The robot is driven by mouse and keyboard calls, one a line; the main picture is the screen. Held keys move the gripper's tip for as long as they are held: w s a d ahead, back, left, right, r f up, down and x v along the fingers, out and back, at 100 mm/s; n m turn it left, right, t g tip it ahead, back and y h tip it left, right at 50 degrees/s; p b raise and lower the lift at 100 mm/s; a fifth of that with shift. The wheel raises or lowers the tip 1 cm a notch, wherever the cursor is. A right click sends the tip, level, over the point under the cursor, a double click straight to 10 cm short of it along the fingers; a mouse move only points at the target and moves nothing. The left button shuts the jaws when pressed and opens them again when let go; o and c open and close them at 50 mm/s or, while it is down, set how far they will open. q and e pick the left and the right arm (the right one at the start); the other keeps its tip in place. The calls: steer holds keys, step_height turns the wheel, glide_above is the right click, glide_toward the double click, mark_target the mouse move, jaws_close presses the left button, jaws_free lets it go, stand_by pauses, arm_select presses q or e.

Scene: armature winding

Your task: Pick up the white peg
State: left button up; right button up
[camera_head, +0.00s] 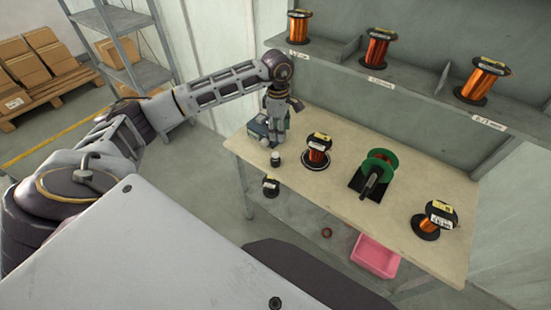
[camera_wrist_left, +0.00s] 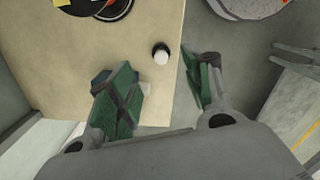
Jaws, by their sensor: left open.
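The white peg (camera_head: 276,155) stands near the left end of the workbench, with a dark lower part. In the left wrist view the white peg (camera_wrist_left: 161,57) shows its pale round top, close to the table edge. My left gripper (camera_head: 275,125) points down over the left end of the table, behind the peg in the head view. In the left wrist view my left gripper (camera_wrist_left: 165,95) has its two green-padded fingers wide apart with nothing between them. The peg lies just beyond the fingertips and apart from them. My right gripper is not in view.
A dark teal object (camera_head: 258,128) sits beside the left gripper. A copper spool (camera_head: 317,153), a green winding device (camera_head: 376,173) and another spool (camera_head: 434,218) stand on the wooden workbench (camera_head: 335,200). More spools line the shelf (camera_head: 415,80) above. A pink bin (camera_head: 375,256) is below.

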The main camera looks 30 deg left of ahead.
arm_select(q)
steer(key=shift+a+r+y, duration=0.25)
steer(key=shift+a+y, duration=0.05)
steer(key=shift+a, duration=0.45)
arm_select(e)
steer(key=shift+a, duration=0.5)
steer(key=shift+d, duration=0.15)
arm_select(q)
steer(key=p, duration=0.1)
glide_above(276, 154)
step_height(276, 154, down, 8)
steer(key=shift+a+f, duration=0.1)
steer(key=shift+f, duration=0.2)
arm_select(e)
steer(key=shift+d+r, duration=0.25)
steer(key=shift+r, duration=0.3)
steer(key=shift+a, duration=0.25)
